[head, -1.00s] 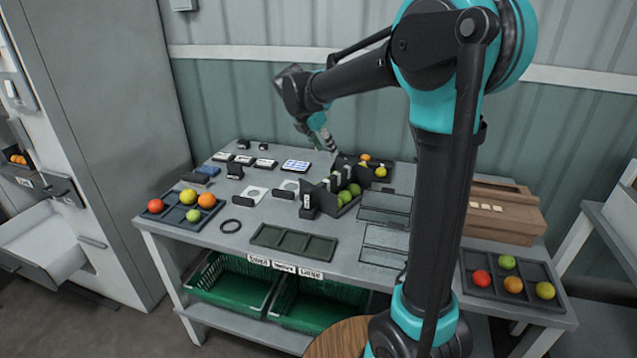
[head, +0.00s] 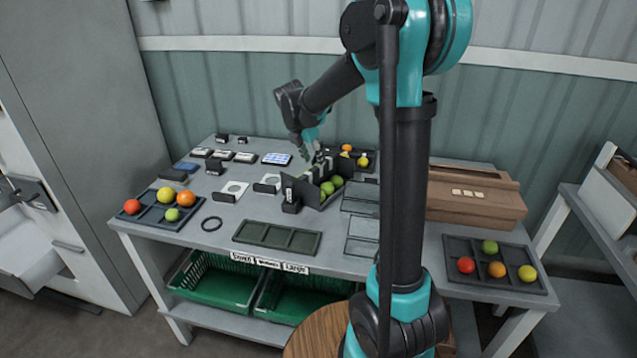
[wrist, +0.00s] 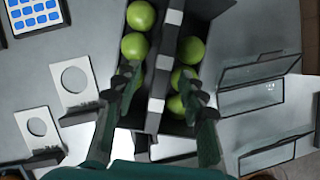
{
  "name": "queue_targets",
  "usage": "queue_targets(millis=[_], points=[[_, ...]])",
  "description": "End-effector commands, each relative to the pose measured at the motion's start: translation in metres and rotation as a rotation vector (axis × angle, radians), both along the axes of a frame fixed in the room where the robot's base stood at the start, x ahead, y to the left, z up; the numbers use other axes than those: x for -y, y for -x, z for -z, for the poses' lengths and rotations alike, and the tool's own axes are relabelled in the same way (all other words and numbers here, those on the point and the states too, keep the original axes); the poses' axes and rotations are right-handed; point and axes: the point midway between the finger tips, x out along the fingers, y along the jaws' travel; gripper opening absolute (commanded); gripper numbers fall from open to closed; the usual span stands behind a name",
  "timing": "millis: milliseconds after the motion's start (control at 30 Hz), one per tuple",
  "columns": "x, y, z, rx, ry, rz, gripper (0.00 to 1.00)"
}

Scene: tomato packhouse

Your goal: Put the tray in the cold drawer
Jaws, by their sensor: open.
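A dark tray (head: 153,216) with red, yellow, orange and green tomatoes lies at the table's left end. Another tray (head: 458,285) with several tomatoes lies at the right end. A flat empty tray (head: 277,236) is at the front middle, and a small tray (head: 368,165) with tomatoes is at the back. An open white drawer (head: 22,250), perhaps the cold drawer, shows at the far left. My gripper (head: 314,152) is open above a black holder (head: 317,199) with green tomatoes. In the wrist view my fingers (wrist: 160,85) straddle its pale-and-dark divider; contact is unclear.
Green crates (head: 210,285) stand below the table (head: 210,243). A brown box (head: 475,205) and glass panels (head: 361,225) are to the right. White cards (head: 232,190), a black ring (head: 212,223) and a blue-keyed pad (head: 276,158) lie around the holder.

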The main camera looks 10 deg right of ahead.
Motion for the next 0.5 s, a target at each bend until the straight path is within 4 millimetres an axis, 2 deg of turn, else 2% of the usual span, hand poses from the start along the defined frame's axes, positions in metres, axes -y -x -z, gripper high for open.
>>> queue_targets(millis=[133, 300, 500], points=[[0.004, -0.003, 0.008, 0.000, 0.000, 0.000, 0.41], [0.016, -0.009, 0.029, -0.001, -0.001, 0.003, 0.41], [0.021, -0.014, 0.047, 0.000, 0.000, 0.000, 0.41]])
